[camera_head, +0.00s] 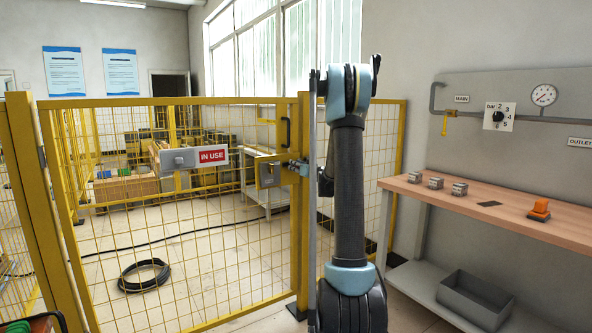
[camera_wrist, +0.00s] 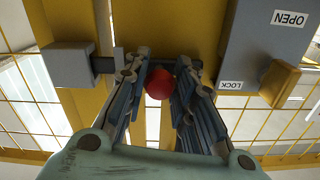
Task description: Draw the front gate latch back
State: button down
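The gate latch is a grey bolt (camera_wrist: 105,65) on the yellow gate frame, close up in the wrist view. It reaches left to a grey block (camera_wrist: 68,65). A red ball knob (camera_wrist: 159,84) sits between the two fingers of my gripper (camera_wrist: 162,62). The fingers stand close on both sides of the knob; whether they press on it is unclear. In the head view my gripper (camera_head: 298,168) is small beside the gate's latch post, and the knob is hidden. A grey latch box (camera_head: 268,175) is mounted on the yellow gate (camera_head: 190,252).
A grey box with OPEN and LOCK labels (camera_wrist: 262,45) and a yellow tab (camera_wrist: 280,82) sits right of the fingers. An IN USE sign (camera_head: 213,156) hangs on the gate. A workbench (camera_head: 455,205) stands right. A black hose coil (camera_head: 144,275) lies behind the mesh.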

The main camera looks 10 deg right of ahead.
aim_at(287, 165)
jog(key=shift+s+a, duration=0.35)
jog(key=shift+a, duration=0.4)
jog(key=shift+s+a, duration=0.35)
jog(key=shift+a, duration=0.4)
jog(key=c, duration=1.3)
grip_release()
jog(key=v, duration=1.2)
jog(key=shift+w+d, duration=0.1)
